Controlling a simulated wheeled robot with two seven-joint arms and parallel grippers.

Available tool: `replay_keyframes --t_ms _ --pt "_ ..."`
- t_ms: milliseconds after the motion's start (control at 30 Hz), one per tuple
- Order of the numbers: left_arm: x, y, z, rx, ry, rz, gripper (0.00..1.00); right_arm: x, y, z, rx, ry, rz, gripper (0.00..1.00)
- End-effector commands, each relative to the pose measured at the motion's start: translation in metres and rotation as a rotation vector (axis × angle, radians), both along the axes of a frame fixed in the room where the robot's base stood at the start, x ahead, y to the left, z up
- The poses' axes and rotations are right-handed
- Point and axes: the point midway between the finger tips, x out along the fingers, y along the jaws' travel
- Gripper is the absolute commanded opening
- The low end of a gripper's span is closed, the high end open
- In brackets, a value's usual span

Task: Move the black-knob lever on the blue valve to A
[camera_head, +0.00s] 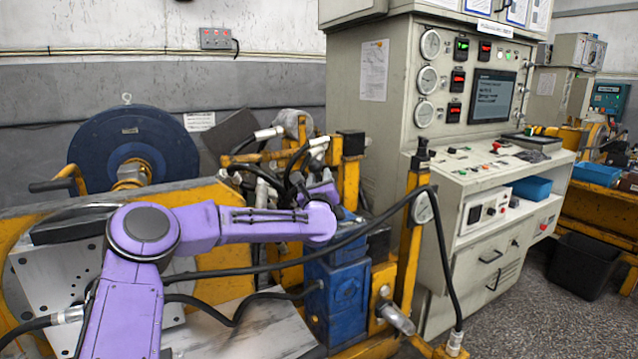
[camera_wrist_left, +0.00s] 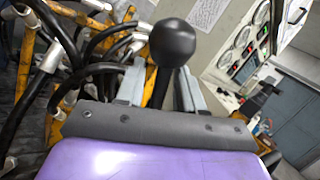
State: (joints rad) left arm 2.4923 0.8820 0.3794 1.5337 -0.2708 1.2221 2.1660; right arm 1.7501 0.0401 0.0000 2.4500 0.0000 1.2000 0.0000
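The blue valve (camera_head: 338,293) stands at the middle of the head view, partly covered by my purple left arm and a black hose. My left gripper (camera_head: 326,186) is above the valve in the head view, small and partly hidden by my own wrist. In the left wrist view, a round black knob (camera_wrist_left: 172,43) shows just beyond my left gripper (camera_wrist_left: 158,88). The two grey fingers stand apart, one on each side below the knob. I cannot tell whether they touch the lever's stem. The A mark is not readable. My right gripper is not in view.
Black hoses and white fittings (camera_head: 268,133) crowd the area behind the gripper. A yellow post (camera_head: 411,235) with a gauge stands right of the valve. A grey control cabinet (camera_head: 385,75) rises behind it. A metal plate (camera_head: 250,330) lies at the front.

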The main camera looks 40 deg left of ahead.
Motion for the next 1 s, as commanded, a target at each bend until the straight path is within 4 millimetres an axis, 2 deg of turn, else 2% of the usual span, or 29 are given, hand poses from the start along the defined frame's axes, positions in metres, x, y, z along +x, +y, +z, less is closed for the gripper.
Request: replay_keyframes --t_ms 133,400,500,1000 --pt "-0.017 -0.012 -0.008 -0.004 -0.002 -0.001 0.37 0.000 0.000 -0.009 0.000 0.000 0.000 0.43" --pt "-0.065 -0.050 -0.023 -0.004 -0.002 -0.002 0.37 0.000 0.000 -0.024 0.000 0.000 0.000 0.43" --pt "-0.075 -0.057 -0.025 -0.003 -0.002 0.000 0.37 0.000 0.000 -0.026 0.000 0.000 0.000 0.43" --pt "-0.080 -0.061 -0.025 -0.002 0.000 0.002 0.37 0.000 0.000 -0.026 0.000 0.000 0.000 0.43"
